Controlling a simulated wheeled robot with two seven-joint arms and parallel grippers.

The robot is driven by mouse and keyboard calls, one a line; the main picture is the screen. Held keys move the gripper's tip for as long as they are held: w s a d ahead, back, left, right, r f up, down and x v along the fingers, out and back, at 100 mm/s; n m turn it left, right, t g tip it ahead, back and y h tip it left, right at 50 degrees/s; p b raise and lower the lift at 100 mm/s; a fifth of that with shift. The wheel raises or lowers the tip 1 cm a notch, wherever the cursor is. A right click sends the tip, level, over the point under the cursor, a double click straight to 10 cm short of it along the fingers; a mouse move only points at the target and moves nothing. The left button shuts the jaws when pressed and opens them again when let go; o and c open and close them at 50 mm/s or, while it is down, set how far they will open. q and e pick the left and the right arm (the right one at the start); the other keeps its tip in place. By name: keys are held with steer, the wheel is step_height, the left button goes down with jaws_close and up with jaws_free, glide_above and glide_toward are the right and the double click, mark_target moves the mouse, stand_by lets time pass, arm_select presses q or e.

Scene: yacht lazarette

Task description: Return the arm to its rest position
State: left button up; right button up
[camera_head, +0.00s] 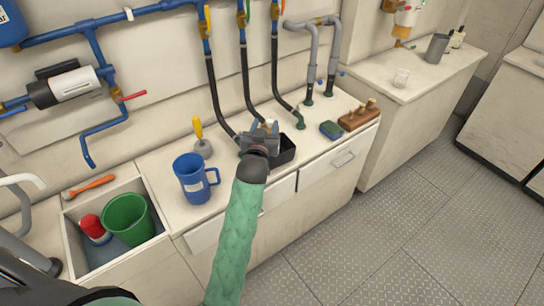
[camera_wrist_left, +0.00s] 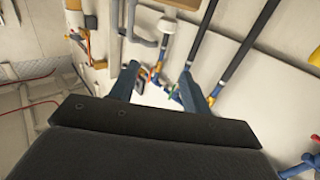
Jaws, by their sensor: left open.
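My left arm (camera_head: 236,235), in a green sleeve, reaches from the bottom of the head view up to the counter. My left gripper (camera_head: 265,125) is open over the counter, in front of a black open box (camera_head: 286,152) and partly covering it. In the left wrist view the two fingers (camera_wrist_left: 160,75) stand apart, and I see nothing held between them; hoses and wall pipes show beyond. My right gripper is not in view.
A sink (camera_head: 72,238) holds a green bucket (camera_head: 128,218). Black hoses (camera_head: 212,95) hang behind. A green sponge-like block (camera_head: 331,130) and wooden block (camera_head: 358,117) lie right. Floor (camera_head: 400,215) is clear.

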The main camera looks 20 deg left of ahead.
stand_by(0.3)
arm_select(q)
steer(key=s+f+m+g+h, duration=0.1)
steer(key=s+f+g, duration=0.3)
steer(key=s+f, duration=0.4)
steer(key=s+f+g, duration=0.3)
steer(key=s+f, duration=0.3)
steer(key=s, duration=0.4)
steer(key=s+f+m+g+h, duration=0.1)
steer(key=s+f+g, duration=0.25)
steer(key=s, duration=0.75)
steer(key=s+f+m+g, duration=0.15)
steer(key=s+g, duration=0.25)
steer(key=s, duration=0.6)
step_height(320, 180, down, 22)
steer(key=w+d, duration=0.1)
steer(key=d, duration=0.2)
steer(key=s+f+g, duration=0.1)
steer(key=s+f, duration=0.2)
steer(key=f, duration=0.7)
steer(key=s+f, duration=0.3)
steer(key=f, duration=0.8)
steer(key=shift+s+d+g+h, duration=0.25)
steer(key=shift+d+g+h, duration=0.1)
steer(key=shift+d+h, duration=0.05)
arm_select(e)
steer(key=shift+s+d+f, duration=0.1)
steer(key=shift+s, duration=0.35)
